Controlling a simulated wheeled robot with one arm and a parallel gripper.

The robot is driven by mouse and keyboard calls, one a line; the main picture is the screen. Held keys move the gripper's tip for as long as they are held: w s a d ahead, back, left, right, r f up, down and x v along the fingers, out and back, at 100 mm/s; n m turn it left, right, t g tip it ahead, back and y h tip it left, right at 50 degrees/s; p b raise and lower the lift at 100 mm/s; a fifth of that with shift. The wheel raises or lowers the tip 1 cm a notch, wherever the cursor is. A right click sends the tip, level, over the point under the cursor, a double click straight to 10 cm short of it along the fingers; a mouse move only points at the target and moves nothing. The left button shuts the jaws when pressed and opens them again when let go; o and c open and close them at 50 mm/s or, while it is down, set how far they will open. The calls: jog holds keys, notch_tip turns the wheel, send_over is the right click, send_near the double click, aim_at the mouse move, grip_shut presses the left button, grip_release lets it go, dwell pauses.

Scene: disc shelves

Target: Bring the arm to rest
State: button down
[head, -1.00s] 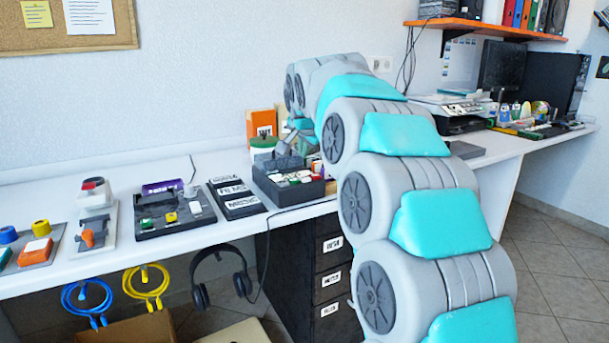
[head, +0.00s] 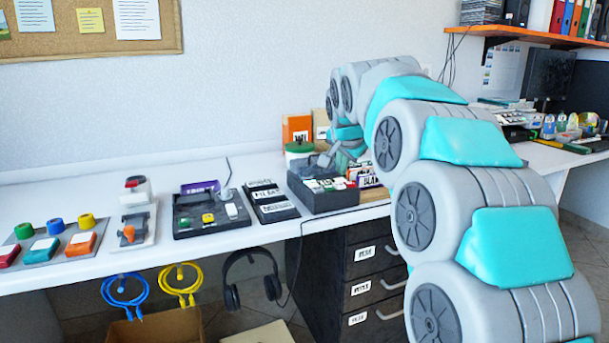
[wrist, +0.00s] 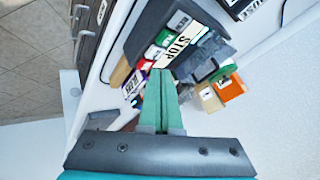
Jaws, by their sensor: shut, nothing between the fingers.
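My gripper (wrist: 160,105) shows in the wrist view with its green fingers together and nothing between them. It hangs over the desk in front of a dark box (wrist: 150,30) holding several cards or discs, one marked STOP (wrist: 178,42). I cannot tell whether the fingertips touch the box.
The white desk (head: 110,268) runs along the wall. It bears a label rack (head: 270,198), a device board (head: 208,215) and a tray of coloured buttons (head: 50,247). Dark drawers (head: 362,265) stand below. Headphones (head: 252,275) and cables (head: 180,283) hang from the front edge.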

jog(key=s+f+n+g, duration=0.3)
jog(key=s+f, duration=0.5)
jog(key=s, duration=0.8)
jog(key=s+f+n+g, duration=0.3)
jog(key=s+f, duration=0.6)
jog(key=s, duration=0.8)
jog(key=s+f+n+g, duration=0.3)
jog(key=s+f, duration=0.5)
jog(key=s, duration=0.9)
jog(key=shift+d+f+g+y, duration=0.25)
jog(key=shift+g+y, duration=0.15)
jog(key=shift+g, duration=0.1)
jog(key=shift+d, duration=0.1)
